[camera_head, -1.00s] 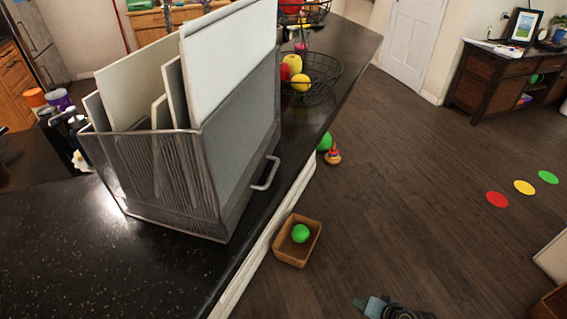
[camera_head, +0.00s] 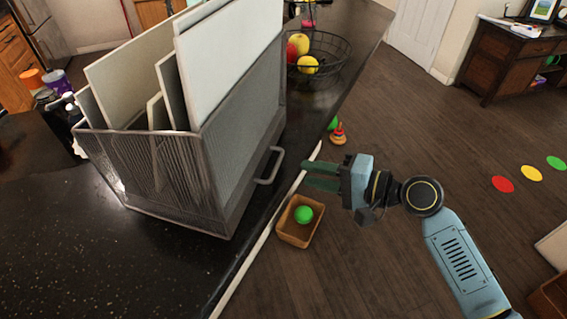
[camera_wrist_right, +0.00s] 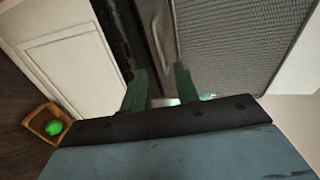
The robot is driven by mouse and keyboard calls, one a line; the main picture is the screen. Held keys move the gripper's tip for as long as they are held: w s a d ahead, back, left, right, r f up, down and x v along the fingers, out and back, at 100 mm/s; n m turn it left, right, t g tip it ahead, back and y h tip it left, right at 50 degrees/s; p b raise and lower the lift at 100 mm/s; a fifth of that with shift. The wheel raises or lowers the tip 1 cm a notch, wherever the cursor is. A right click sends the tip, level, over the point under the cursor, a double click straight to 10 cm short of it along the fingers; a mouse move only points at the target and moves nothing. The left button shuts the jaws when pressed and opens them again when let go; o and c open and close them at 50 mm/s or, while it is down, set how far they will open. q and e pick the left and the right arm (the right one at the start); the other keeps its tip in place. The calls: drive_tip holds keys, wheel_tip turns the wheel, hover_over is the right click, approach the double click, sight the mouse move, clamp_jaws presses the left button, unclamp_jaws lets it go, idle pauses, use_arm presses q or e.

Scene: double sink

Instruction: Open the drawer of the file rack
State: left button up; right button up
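The file rack (camera_head: 170,165) is a grey mesh box on the dark counter in the head view, with several pale boards upright in it. Its drawer handle (camera_head: 271,166) is a silver bar on the right side face. In the right wrist view the handle (camera_wrist_right: 159,42) stands ahead of the fingers, against the mesh side. My right gripper (camera_head: 306,176) is to the right of the handle and apart from it, fingers pointing left. In the right wrist view its two green fingers (camera_wrist_right: 160,88) are spread with nothing between them. The drawer appears shut. My left gripper is not in view.
The counter edge (camera_head: 262,240) runs just below the handle. A wire fruit basket (camera_head: 330,72) stands behind the rack. On the floor are a brown box (camera_head: 290,232) with a green ball (camera_head: 304,214) and a ring toy (camera_head: 338,135).

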sight(284, 179)
drive_tip(key=x, duration=0.7)
drive_tip(key=shift+w+a+f+p, duration=0.1)
drive_tip(key=shift+w+a+p, duration=0.15)
drive_tip(key=shift+p, duration=0.15)
drive_tip(key=shift+c, duration=0.4)
clamp_jaws()
